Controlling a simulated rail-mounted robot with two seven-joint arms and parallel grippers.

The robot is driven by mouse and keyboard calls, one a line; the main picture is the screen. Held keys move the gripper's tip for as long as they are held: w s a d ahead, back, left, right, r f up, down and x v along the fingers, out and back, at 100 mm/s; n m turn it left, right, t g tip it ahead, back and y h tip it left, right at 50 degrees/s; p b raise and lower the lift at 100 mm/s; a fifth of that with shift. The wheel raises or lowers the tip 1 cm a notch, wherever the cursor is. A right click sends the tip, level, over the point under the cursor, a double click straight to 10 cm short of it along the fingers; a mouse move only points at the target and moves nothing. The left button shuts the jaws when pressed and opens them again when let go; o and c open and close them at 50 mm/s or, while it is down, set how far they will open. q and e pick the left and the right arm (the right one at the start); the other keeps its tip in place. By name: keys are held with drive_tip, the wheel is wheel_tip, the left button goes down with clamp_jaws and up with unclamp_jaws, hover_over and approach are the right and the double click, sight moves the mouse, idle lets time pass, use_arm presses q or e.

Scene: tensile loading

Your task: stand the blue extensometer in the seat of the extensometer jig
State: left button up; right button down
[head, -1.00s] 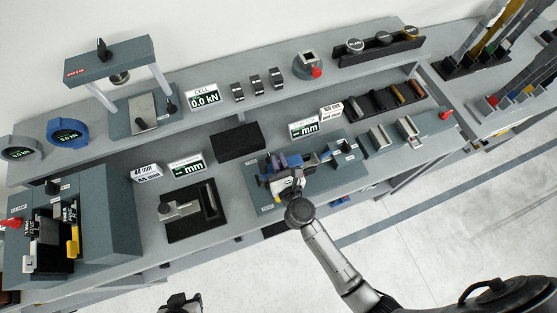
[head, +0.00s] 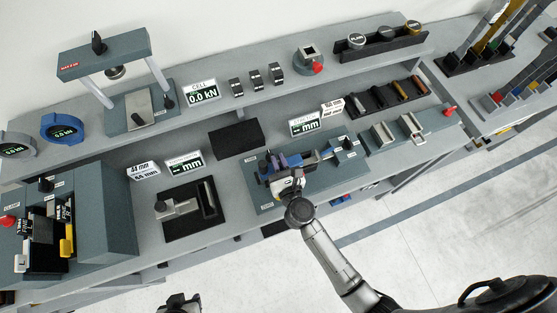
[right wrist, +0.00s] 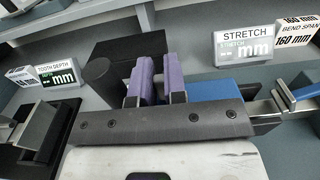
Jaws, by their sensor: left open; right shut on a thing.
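The blue extensometer (head: 293,160) is at the teal extensometer jig (head: 268,207), over its back part. In the right wrist view its blue body (right wrist: 218,90) runs to the right beside my fingers, with silver metal beyond its right end. My right gripper (head: 275,168) is shut on the extensometer; its purple-tipped fingers (right wrist: 162,80) stand close together, and the grip point is mostly hidden. I cannot tell whether the extensometer rests in the seat or is just above it. My left gripper (head: 180,302) is open and empty at the bottom edge, away from the jig, partly cut off.
A dark post (right wrist: 100,82) stands just left of my right fingers. The STRETCH display (head: 303,123) shows dashes behind the jig. A black tray (head: 180,225) with a grey gauge is to the left, and silver blocks (head: 412,125) are to the right.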

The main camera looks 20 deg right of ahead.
drive_tip(key=shift+f, duration=0.1)
drive_tip(key=c, duration=1.1)
unclamp_jaws()
drive_tip(key=shift+s+f, duration=0.1)
drive_tip(key=shift+s, duration=0.5)
drive_tip(key=s+b, duration=0.3)
drive_tip(key=s, duration=0.9)
drive_tip(key=shift+s+a, duration=0.3)
drive_tip(key=shift+a, duration=0.05)
